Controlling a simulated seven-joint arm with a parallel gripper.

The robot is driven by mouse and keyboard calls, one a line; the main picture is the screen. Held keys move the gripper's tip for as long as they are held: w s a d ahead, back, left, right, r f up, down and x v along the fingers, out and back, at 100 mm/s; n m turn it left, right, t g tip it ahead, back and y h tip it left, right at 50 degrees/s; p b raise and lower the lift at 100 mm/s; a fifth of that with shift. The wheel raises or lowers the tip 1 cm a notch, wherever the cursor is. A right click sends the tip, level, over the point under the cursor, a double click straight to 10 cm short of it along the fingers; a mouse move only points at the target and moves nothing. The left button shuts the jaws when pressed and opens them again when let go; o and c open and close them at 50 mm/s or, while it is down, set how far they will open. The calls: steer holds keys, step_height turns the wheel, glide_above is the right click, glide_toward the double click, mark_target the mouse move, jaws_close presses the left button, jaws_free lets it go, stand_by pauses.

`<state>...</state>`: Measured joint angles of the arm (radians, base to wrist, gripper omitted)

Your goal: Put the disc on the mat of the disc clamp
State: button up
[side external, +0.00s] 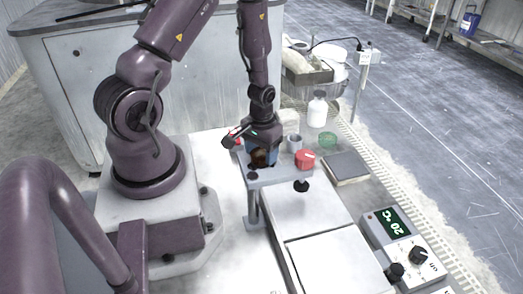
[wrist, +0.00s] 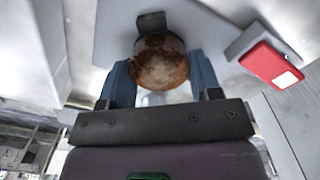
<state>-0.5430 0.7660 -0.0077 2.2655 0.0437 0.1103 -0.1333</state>
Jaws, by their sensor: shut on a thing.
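A round brown, mottled disc (wrist: 160,66) sits between the two blue fingers of my gripper (wrist: 161,74) in the wrist view. The gripper is shut on it. In the side view my gripper (side external: 261,155) points down over a raised grey plate (side external: 290,176), with the brown disc (side external: 258,158) low between the fingers. The plate stands on a post and carries dark knobs; it looks like the disc clamp. A dark clamp piece (wrist: 151,21) shows just beyond the disc in the wrist view. The mat cannot be made out. Whether the disc touches anything below is unclear.
A red piece (side external: 305,159) and a grey cup (side external: 294,143) stand right of my gripper. A white bottle (side external: 317,109), a green dish (side external: 328,139) and a dark flat pad (side external: 347,168) lie beyond. A display box (side external: 388,224) stands at right. The white bench front is clear.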

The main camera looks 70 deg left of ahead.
steer(key=shift+a+f, duration=0.1)
steer(key=shift+f, duration=0.7)
steer(key=o, duration=1)
steer(key=shift+c, duration=0.2)
steer(key=shift+w, duration=0.1)
steer(key=shift+o, duration=0.9)
steer(key=shift+m, duration=0.3)
steer(key=r, duration=0.9)
steer(key=shift+w+d+r, duration=0.35)
steer(key=shift+d+r, duration=0.05)
steer(key=w+d+r+m, duration=0.3)
steer(key=w+d+r, duration=0.15)
steer(key=d, duration=0.25)
steer(key=w+d+r+m, duration=0.4)
steer(key=w+d, duration=0.2)
steer(key=d, duration=0.1)
steer(key=s+d+f+m, duration=0.1)
steer(key=d+m, duration=0.1)
steer(key=d, duration=0.4)
steer(key=s+d+f+m, duration=0.1)
steer(key=s+d+m, duration=0.1)
steer(key=d, duration=0.4)
steer(key=shift+s+d+f, duration=0.15)
steer(key=shift+s+f, duration=0.15)
